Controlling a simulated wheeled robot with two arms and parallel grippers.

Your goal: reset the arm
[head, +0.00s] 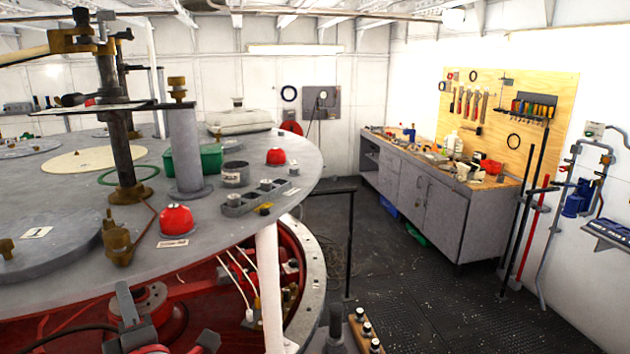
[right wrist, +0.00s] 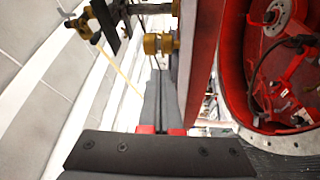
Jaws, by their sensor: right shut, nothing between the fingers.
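My right gripper (head: 127,304) shows low at the left of the head view, in front of the red drum interior and below the edge of the grey round deck. Its grey fingers are together with nothing between them. In the right wrist view the long grey fingers (right wrist: 160,100) lie side by side, with red parts at their base. Brass fittings (right wrist: 160,43) and the plate's edge lie beyond them, and the red drum is to their right. Contact with these cannot be told. My left gripper does not show.
The grey round deck (head: 225,205) carries red domes (head: 176,220), a green box (head: 195,162) and brass posts. The red drum (head: 265,255) opens below it, with white wires inside. A workbench (head: 425,200) stands at the right. The dark floor (head: 400,265) between is largely clear.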

